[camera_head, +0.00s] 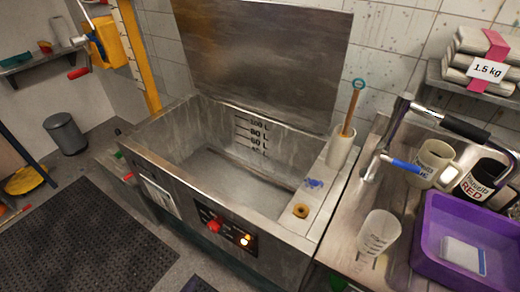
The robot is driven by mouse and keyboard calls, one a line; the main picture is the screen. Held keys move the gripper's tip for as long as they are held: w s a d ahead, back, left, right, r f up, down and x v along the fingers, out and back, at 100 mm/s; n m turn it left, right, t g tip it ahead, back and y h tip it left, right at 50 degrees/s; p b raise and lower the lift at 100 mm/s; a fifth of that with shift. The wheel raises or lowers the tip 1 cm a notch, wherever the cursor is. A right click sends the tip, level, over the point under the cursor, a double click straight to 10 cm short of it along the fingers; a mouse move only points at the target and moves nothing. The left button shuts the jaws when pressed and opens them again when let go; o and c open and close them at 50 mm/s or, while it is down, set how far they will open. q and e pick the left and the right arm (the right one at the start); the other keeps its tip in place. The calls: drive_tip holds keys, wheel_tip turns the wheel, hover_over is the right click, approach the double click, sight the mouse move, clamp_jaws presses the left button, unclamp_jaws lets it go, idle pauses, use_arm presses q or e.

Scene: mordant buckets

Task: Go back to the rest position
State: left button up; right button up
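Neither of my grippers shows in the head view, and I see no part of my arms that I can be sure of. The steel vat (140,150) stands in the middle with its lid (265,50) raised against the wall. It has litre marks inside, and it looks empty of objects. Its front panel has a red knob (214,226) and a lit orange lamp (245,240).
A wooden-handled tool (352,108) stands in a white holder. The dark floor mat (90,240) is clear.

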use_arm(q)
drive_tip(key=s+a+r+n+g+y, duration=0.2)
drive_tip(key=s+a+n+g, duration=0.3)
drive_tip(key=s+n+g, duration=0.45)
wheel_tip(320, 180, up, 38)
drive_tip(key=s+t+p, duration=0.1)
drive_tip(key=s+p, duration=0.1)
drive_tip(key=p, duration=3.6)
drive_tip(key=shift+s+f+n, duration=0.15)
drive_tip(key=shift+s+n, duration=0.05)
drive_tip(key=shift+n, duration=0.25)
